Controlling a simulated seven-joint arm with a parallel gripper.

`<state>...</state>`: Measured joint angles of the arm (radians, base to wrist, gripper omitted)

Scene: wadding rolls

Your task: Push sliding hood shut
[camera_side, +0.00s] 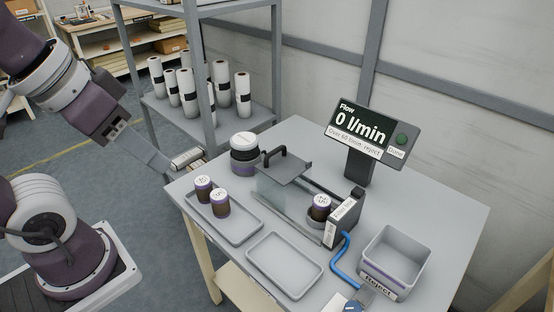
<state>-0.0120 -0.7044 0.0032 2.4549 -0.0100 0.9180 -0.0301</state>
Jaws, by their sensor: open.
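The sliding hood (284,170) has a grey top, clear walls and a black arched handle (273,155). It stands at the left end of its rails (320,183) on the table. A dark, white-topped canister (320,207) stands uncovered in the holder at the right end of the rails, beside a dark upright block (343,217). My gripper (172,167) is at the table's left edge, left of the hood and apart from it. It is open; its fingers are small and partly unclear in this view.
A tray (246,237) holds two canisters; another tray (285,265) is empty. A round white-lidded jar (244,153) stands close left of the hood. A Reject bin (396,262), blue hose (345,265) and flow display reading 0 l/min (365,133) are to the right.

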